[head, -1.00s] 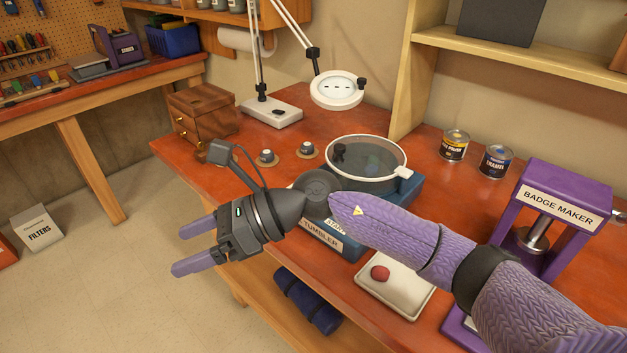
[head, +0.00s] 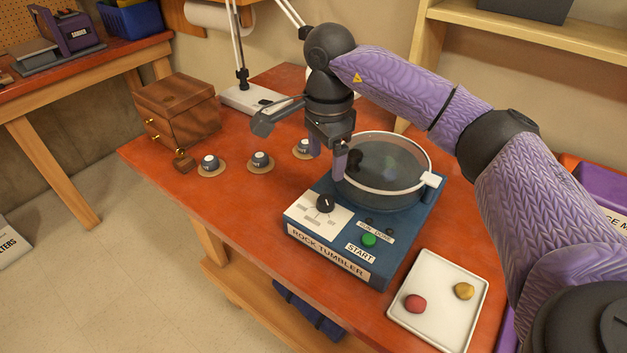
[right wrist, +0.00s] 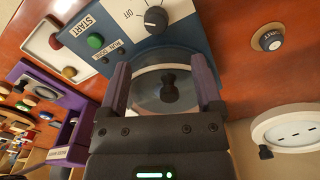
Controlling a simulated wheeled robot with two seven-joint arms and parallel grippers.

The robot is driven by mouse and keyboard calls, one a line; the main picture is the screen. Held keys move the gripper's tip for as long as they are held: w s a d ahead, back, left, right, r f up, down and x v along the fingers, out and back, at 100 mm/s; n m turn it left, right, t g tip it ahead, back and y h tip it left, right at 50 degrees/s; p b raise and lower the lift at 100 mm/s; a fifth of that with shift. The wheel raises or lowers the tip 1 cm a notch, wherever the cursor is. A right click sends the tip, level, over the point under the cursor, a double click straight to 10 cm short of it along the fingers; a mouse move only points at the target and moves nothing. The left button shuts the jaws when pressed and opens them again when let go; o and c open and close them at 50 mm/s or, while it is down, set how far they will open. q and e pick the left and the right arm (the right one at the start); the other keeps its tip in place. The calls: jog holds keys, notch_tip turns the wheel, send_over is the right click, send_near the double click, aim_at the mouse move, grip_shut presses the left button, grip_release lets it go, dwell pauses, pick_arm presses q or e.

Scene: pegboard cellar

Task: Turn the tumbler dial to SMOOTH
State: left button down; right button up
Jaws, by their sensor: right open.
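The rock tumbler (head: 362,236) is a blue box on the bench with a round clear-lidded drum (head: 384,190) at its back. Its black dial (head: 325,203) sits on a white plate at the front left; it also shows at the top of the right wrist view (right wrist: 155,18), with OFF printed beside it. I cannot read SMOOTH or tell the dial's setting surely. My right gripper (head: 327,156) points down, open and empty, above and behind the dial, apart from it. In the right wrist view its fingers (right wrist: 163,88) frame the drum's black lid knob (right wrist: 169,86). My left gripper is out of view.
A green START button (head: 369,240) is right of the dial. A white tray (head: 447,325) with a red and a yellow stone lies at the front right. Small jars (head: 260,160), a wooden chest (head: 178,108) and a lamp stand farther left and back.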

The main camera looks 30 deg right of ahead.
aim_at(326, 199)
jog(key=f, duration=0.3)
jog(key=f+b, duration=0.1)
jog(key=f, duration=0.4)
jog(key=shift+s+f, duration=0.25)
jog(key=shift+f, duration=0.15)
jog(key=shift+c, duration=0.7)
grip_shut()
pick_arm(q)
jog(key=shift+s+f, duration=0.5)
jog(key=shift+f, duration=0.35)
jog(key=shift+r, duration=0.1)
pick_arm(e)
jog(key=m+p, duration=0.1)
jog(key=m, duration=0.3)
jog(key=shift+r+m+p, duration=0.15)
jog(key=shift+m+p, duration=0.15)
jog(key=shift+p, duration=0.1)
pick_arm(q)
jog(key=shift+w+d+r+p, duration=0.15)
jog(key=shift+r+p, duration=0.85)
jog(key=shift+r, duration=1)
pick_arm(e)
jog(key=shift+m, duration=2.6)
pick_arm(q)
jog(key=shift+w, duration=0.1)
